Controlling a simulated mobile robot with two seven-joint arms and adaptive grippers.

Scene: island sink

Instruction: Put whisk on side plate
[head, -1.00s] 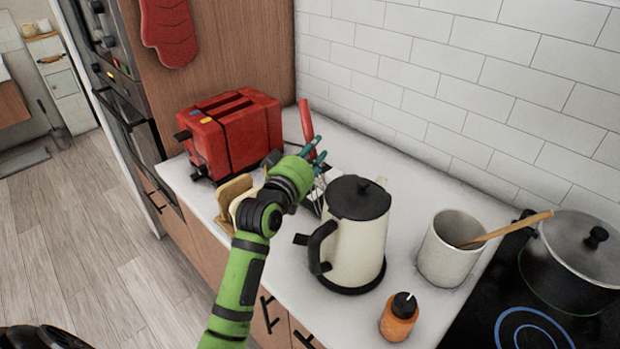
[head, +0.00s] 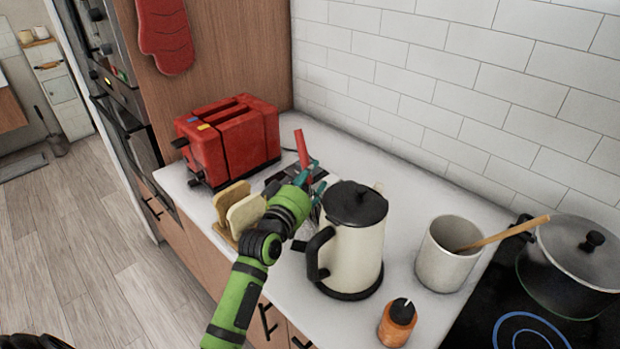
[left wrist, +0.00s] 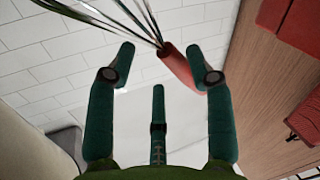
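The whisk has a red handle and thin metal wires. In the head view its handle (head: 301,148) points up just beyond my left gripper (head: 308,178), with the wires low behind the kettle's left side. In the left wrist view the handle (left wrist: 177,66) is at the inner side of one fingertip and partly behind it; the wires run to the upper left. My left gripper (left wrist: 162,58) has its fingers apart, and I see no firm grip on the whisk. I cannot make out a side plate; the arm and kettle cover part of the counter. My right gripper is not in view.
A cream kettle (head: 357,250) stands close right of my left gripper.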

